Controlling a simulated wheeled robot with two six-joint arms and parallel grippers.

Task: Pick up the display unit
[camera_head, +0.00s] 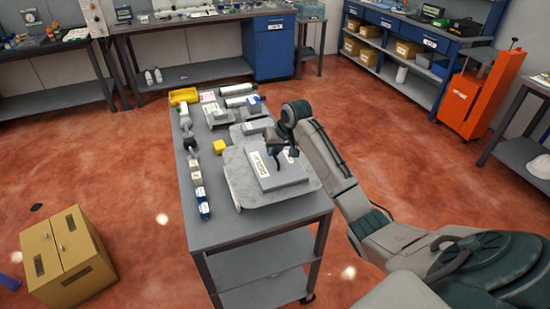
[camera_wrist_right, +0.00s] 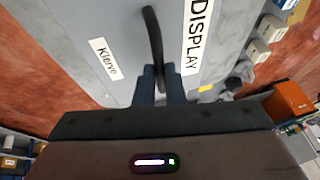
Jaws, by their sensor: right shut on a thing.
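The display unit (camera_head: 268,176) is a flat grey box with a white "DISPLAY" label. It lies on a light grey mat (camera_head: 240,188) at the near end of the grey cart. My right gripper (camera_head: 284,153) is above it, pointing down, shut on its dark handle. In the right wrist view the unit (camera_wrist_right: 120,25) fills the upper middle, and the curved black handle (camera_wrist_right: 153,45) runs between the fingers of the right gripper (camera_wrist_right: 160,85). I cannot tell whether the unit is clear of the mat. My left gripper is not in view.
Several small bottles and modules line the cart's left edge, ending in a blue-based one (camera_head: 204,210). A yellow block (camera_head: 219,147) and yellow tray (camera_head: 183,96) are farther back. A cardboard box (camera_head: 65,258) stands on the floor at left. An orange cabinet (camera_head: 480,95) stands at right.

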